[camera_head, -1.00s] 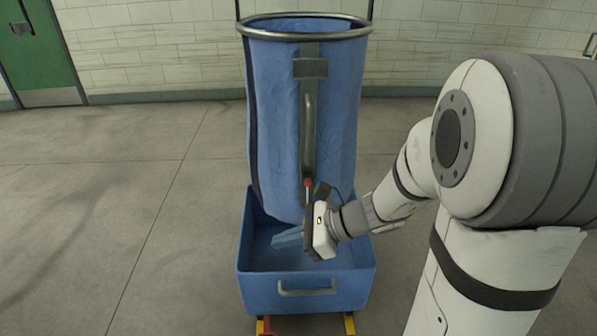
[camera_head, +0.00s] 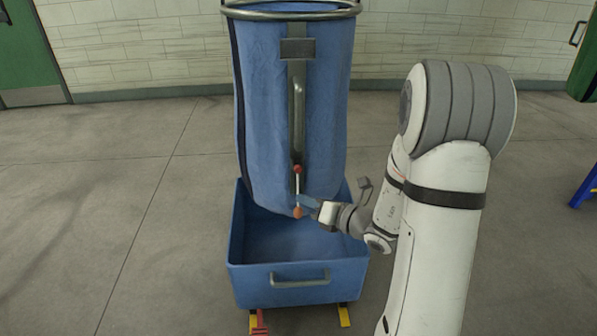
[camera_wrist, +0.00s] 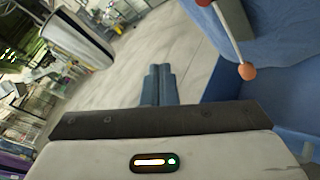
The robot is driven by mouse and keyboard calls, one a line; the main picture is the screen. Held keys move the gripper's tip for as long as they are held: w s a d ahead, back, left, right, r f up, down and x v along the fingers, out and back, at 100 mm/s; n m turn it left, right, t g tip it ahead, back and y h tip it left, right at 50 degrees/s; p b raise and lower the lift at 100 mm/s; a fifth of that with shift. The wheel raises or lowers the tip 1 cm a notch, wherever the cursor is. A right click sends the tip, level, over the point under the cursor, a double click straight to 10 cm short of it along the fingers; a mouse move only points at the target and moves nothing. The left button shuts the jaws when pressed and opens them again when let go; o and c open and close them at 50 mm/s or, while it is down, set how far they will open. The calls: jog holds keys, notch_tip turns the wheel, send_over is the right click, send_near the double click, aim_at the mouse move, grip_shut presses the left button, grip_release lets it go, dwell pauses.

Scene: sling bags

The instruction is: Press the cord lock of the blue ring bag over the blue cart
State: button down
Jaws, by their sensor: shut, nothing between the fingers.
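The blue bag (camera_head: 265,110) hangs from a metal ring (camera_head: 290,12) with its lower end over the blue cart (camera_head: 298,280). A dark strap (camera_head: 298,75) runs down its front. Below the strap are a red piece (camera_head: 297,169), a short pale rod (camera_head: 297,190) and an orange ball (camera_head: 298,212), probably the cord lock. My gripper (camera_head: 318,212) is just right of the ball; its fingers are small and partly hidden. In the wrist view my shut, empty gripper (camera_wrist: 158,85) points at bare floor. The orange ball (camera_wrist: 247,71) is to its right, apart from the fingers.
The cart has a front handle (camera_head: 300,278) and stands on yellow supports (camera_head: 344,315). A blue stand (camera_head: 588,185) is at the right edge. Green doors (camera_head: 25,50) are at the back left. The grey floor around the cart is clear.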

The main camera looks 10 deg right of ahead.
jog(key=w, duration=0.8)
jog(key=shift+w+d+p, duration=0.3)
jog(key=shift+w+d, duration=0.1)
jog(key=shift+w, duration=0.1)
dwell(1.7)
jog(key=shift+w, duration=0.3)
jog(key=shift+w+d, duration=0.1)
jog(key=shift+w, duration=0.45)
dwell(0.6)
jog(key=shift+s, duration=0.15)
dwell(0.3)
jog(key=shift+s, duration=0.85)
jog(key=shift+s, duration=0.1)
jog(key=s, duration=0.4)
jog(key=shift+s+a, duration=0.35)
jog(key=shift+s, duration=0.05)
